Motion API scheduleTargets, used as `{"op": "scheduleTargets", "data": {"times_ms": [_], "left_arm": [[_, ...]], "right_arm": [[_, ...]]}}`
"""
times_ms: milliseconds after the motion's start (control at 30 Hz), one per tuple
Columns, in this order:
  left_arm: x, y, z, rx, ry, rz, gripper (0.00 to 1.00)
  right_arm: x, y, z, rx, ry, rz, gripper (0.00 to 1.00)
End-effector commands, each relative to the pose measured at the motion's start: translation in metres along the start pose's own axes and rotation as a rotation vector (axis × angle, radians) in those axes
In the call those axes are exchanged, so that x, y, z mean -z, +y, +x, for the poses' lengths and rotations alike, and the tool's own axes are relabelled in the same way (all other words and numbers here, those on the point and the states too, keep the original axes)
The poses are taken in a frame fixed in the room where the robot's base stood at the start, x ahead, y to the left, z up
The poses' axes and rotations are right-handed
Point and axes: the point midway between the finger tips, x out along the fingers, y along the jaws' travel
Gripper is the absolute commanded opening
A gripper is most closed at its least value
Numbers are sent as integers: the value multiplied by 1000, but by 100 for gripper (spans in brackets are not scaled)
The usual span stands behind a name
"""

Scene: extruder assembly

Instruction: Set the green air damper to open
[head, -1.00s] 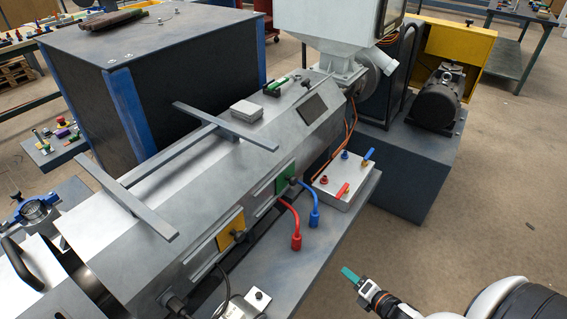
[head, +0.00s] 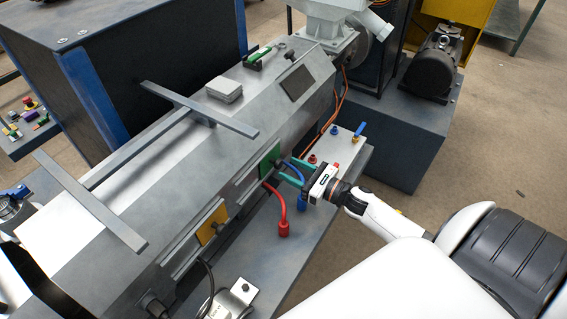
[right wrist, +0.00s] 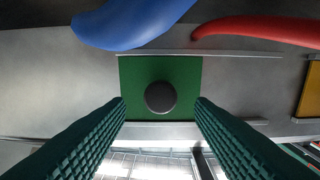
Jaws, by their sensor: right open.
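The green air damper (head: 270,158) is a square plate on the sloped side of the grey extruder barrel cover. In the right wrist view the green plate (right wrist: 130,75) fills the middle, with a round black knob (right wrist: 160,97) on it. My right gripper (head: 286,172) is open in front of the plate, its teal fingers pointing at it. In the right wrist view its fingertips (right wrist: 160,105) lie on either side of the knob, apart from it; whether they reach its depth I cannot tell. My left gripper is not in view.
A red hose (head: 282,208) and a blue hose (head: 301,196) hang close to my right gripper. A yellow plate (head: 211,226) sits further left along the same side. A valve box (head: 335,152) with red and blue handles stands just behind the gripper.

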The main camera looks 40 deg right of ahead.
Motion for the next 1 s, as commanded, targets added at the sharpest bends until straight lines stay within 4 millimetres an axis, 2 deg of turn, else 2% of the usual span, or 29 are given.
{"op": "scheduleTargets", "data": {"times_ms": [33,200,567,600,667,900,1000], "left_arm": [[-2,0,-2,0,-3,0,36],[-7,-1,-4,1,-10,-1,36],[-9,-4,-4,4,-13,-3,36],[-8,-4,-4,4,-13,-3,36],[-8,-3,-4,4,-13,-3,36],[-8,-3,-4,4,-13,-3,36],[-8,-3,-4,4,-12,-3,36]], "right_arm": [[2,0,10,1,3,-1,49],[0,0,28,-1,0,2,49],[0,0,34,-1,-1,3,49],[0,0,34,-1,-1,3,48],[0,0,34,-1,-1,3,38],[0,0,34,-1,0,3,0],[0,0,34,-1,0,3,0]]}}
